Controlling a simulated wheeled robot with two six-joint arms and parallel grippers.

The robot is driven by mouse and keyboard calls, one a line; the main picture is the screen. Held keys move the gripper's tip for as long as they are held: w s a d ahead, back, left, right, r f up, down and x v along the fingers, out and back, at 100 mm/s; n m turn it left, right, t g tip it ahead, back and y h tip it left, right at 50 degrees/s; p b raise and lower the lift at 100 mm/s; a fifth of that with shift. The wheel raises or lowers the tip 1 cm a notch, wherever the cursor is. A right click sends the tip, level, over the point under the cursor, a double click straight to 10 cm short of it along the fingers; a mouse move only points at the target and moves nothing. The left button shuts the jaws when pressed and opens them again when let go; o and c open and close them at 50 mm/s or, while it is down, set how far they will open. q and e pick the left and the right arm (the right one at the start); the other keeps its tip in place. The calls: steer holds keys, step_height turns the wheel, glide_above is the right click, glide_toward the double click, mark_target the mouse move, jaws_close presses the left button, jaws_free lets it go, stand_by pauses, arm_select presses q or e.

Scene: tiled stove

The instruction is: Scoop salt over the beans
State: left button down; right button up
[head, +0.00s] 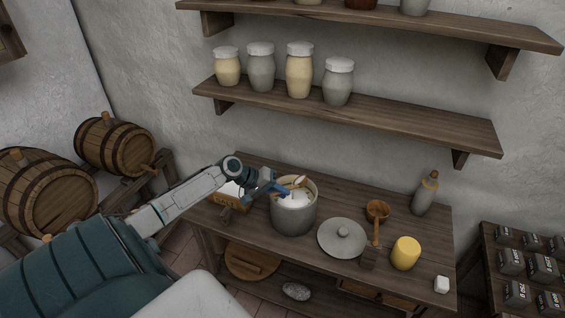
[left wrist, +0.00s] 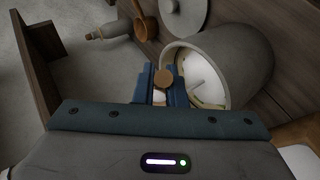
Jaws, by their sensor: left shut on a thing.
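The grey pot (head: 294,218) stands on the wooden table. White stuff with some tan at its edge shows inside it; I cannot make out separate beans. My left gripper (head: 284,190) is at the pot's upper rim, shut on a wooden scoop (head: 300,182), whose pale head shows over the pot mouth. In the left wrist view the round wooden handle end (left wrist: 163,78) sits between the fingers, in front of the open pot (left wrist: 235,60). A wooden box (head: 230,203) with white contents, apparently salt, stands left of the pot, partly hidden by my arm. My right gripper is out of view.
A grey lid (head: 342,238) lies right of the pot. A shelf (head: 400,122) with several jars hangs above the table.

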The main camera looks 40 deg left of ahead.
arm_select(q)
steer(key=a+f+n+t+h+b, duration=0.1)
steer(key=t+h+b, duration=0.1)
steer(key=h+b, duration=0.1)
steer(key=s+a+f+n+t+h+b, duration=0.1)
steer(key=n+t+h+b, duration=0.1)
steer(key=t+h+b, duration=0.1)
steer(key=a+f+n+t+h+b, duration=0.1)
steer(key=n+t+h+b, duration=0.1)
steer(key=t+h+b, duration=0.1)
steer(key=shift+s+a+f, duration=0.2)
steer(key=shift+a+f, duration=0.1)
stand_by(1.2)
stand_by(0.8)
stand_by(0.7)
